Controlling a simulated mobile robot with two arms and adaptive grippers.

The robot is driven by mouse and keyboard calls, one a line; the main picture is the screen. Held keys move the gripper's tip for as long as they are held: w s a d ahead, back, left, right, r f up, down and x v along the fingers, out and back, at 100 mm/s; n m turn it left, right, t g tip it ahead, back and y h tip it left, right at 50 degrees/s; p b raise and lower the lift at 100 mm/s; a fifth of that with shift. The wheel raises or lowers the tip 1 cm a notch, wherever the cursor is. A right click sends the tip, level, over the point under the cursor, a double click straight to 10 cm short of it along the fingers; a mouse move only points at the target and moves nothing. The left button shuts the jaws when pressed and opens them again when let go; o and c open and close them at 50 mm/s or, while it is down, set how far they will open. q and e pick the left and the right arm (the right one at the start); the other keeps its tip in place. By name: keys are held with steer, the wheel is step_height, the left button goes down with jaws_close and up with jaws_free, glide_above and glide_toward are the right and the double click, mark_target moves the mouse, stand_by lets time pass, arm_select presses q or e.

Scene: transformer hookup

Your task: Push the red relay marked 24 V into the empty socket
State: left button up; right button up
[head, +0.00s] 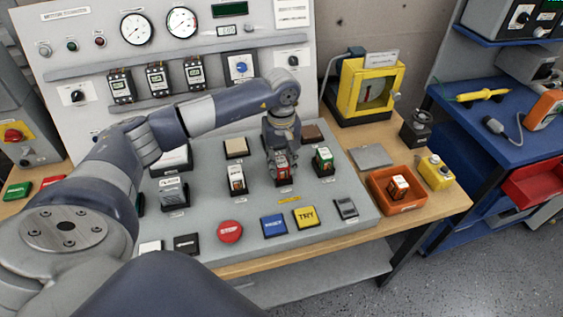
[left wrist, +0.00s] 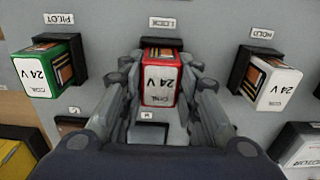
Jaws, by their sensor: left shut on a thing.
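The red relay (head: 283,171), marked 24 V, is held upright at the black socket labelled LOCK. It also shows in the left wrist view (left wrist: 160,86), with the dark socket rim (left wrist: 161,42) just behind it. I cannot tell how deep it sits. My left gripper (head: 281,157) is shut on it from above, with a finger on either side in the left wrist view (left wrist: 158,92). My right gripper is not in view.
A white relay (head: 237,180) and a green relay (head: 322,160) stand in sockets on either side. An orange bin (head: 372,187) holding another relay is on the right. A red push button (head: 230,232) and square buttons are at the panel's front.

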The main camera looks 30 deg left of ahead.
arm_select(q)
steer(key=shift+f, duration=0.25)
steer(key=o, duration=1.1)
steer(key=shift+o, duration=0.2)
steer(key=shift+r, duration=0.1)
steer(key=shift+r, duration=0.4)
steer(key=shift+r+p, duration=1.2)
steer(key=shift+r, duration=0.8)
